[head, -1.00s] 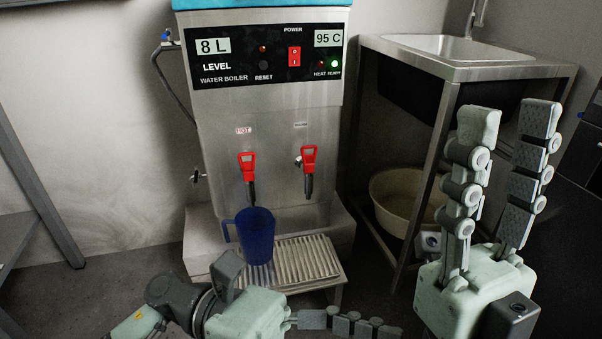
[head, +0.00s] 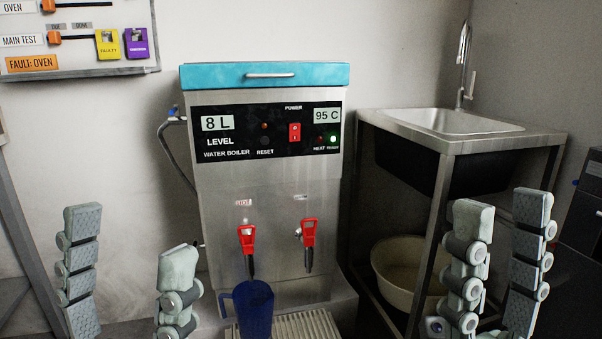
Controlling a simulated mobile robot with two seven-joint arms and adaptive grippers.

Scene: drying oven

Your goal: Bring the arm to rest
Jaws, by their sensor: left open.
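My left gripper (head: 130,270) is at the lower left of the head view. Its two fingers point up and stand wide apart with nothing between them. My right gripper (head: 502,265) is at the lower right, in front of the sink stand. Its two fingers also point up, spread apart, with nothing between them. The lower parts of both hands are cut off by the frame's bottom edge. A blue mug (head: 254,310) stands at the drip tray (head: 310,325) under the left red tap, apart from both grippers.
The water boiler (head: 268,185) with two red taps stands in the middle. A sink (head: 445,122) on a metal stand is to the right, with a pale basin (head: 400,262) below. A panel with coloured tags (head: 75,42) hangs on the left wall. A metal frame stands at the left edge.

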